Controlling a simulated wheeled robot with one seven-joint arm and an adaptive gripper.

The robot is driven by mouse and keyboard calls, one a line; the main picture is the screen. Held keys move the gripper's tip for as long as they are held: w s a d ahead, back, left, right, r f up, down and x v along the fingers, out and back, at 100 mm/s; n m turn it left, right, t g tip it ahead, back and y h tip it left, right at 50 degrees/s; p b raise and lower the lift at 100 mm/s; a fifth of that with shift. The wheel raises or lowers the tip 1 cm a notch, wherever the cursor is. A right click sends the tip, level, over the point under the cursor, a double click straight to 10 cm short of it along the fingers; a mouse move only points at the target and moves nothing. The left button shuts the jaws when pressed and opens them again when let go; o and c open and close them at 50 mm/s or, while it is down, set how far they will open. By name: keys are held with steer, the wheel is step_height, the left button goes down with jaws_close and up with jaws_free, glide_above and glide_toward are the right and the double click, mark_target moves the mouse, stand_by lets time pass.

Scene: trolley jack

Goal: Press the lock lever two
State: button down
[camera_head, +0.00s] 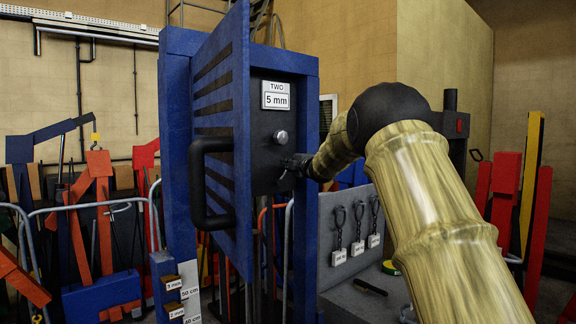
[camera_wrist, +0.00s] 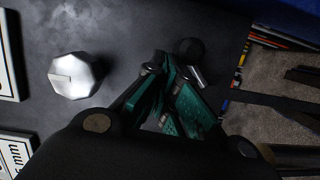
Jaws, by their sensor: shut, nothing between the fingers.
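The black panel marked TWO, 5 mm (camera_head: 265,135) stands inside the blue cabinet, behind its open door. A silver knob (camera_head: 280,137) sticks out of the panel, and it shows as a faceted metal knob in the wrist view (camera_wrist: 75,76). A small lever with a black round end (camera_wrist: 189,48) and a metal shaft shows in the wrist view, at the fingertips; I take it for the lock lever. My gripper (camera_head: 291,164) is at the panel, below and right of the knob. In the wrist view its teal-padded fingers (camera_wrist: 168,70) are shut and empty, very near the lever; contact is unclear.
The blue slatted door (camera_head: 222,110) with a black handle (camera_head: 196,184) stands open left of my gripper. The cabinet's blue right post (camera_head: 304,240) is close to my arm. Hooks with labels (camera_head: 357,230) hang on a grey board at right.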

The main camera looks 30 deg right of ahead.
steer(key=s+a+r+b, duration=0.1)
steer(key=s+b, duration=0.1)
steer(key=s, duration=0.3)
steer(key=s+a+r+b, duration=0.1)
steer(key=s+r+b, duration=0.1)
steer(key=s, duration=0.3)
steer(key=shift+s+a+r+b, duration=0.25)
steer(key=shift+s+a+b, duration=0.1)
steer(key=shift+b, duration=0.15)
steer(key=shift+a, duration=0.1)
